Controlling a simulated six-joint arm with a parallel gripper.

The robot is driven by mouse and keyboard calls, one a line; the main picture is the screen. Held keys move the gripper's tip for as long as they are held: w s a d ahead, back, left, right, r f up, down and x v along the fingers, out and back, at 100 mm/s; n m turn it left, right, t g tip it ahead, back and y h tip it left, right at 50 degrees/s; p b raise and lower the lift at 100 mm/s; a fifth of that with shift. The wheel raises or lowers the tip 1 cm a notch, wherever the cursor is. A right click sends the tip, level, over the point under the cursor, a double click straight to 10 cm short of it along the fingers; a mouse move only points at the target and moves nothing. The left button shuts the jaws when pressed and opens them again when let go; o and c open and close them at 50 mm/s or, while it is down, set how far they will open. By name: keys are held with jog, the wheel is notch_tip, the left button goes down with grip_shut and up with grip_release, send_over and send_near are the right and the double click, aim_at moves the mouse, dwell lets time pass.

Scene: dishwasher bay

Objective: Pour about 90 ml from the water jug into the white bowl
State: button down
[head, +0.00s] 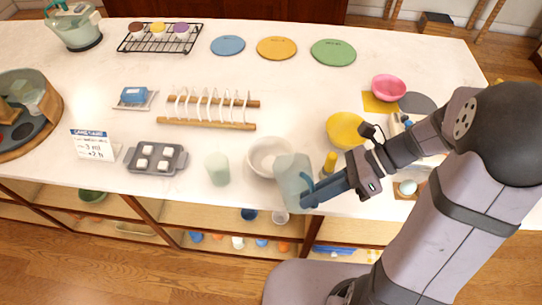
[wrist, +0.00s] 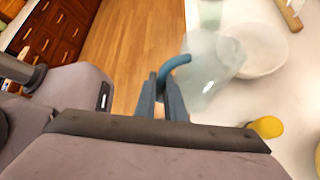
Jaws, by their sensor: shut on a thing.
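The water jug (head: 291,179) is pale and see-through with a blue handle. My gripper (head: 311,196) is shut on its handle, at the front edge of the counter. The jug also shows in the wrist view (wrist: 208,68), tilted in that picture, with its upper part close to the white bowl. The white bowl (head: 260,151) stands on the counter just left of and behind the jug, and shows in the wrist view (wrist: 268,52). The jug hides part of the bowl's right side. I cannot make out a water level or a stream.
A pale green cup (head: 217,169) stands left of the bowl. A yellow bowl (head: 346,130) and a small yellow bottle (head: 329,163) are to the right. A wooden plate rack (head: 207,124) lies behind.

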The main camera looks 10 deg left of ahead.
jog(key=s+d+f+n+t+y+b, duration=0.2)
jog(key=s+f+n+t+y+b, duration=0.1)
jog(key=b, duration=0.4)
jog(key=shift+s+d+f, duration=0.4)
jog(key=shift+s+f, duration=0.1)
jog(key=shift+f, duration=0.65)
jog(key=shift+y, duration=0.3)
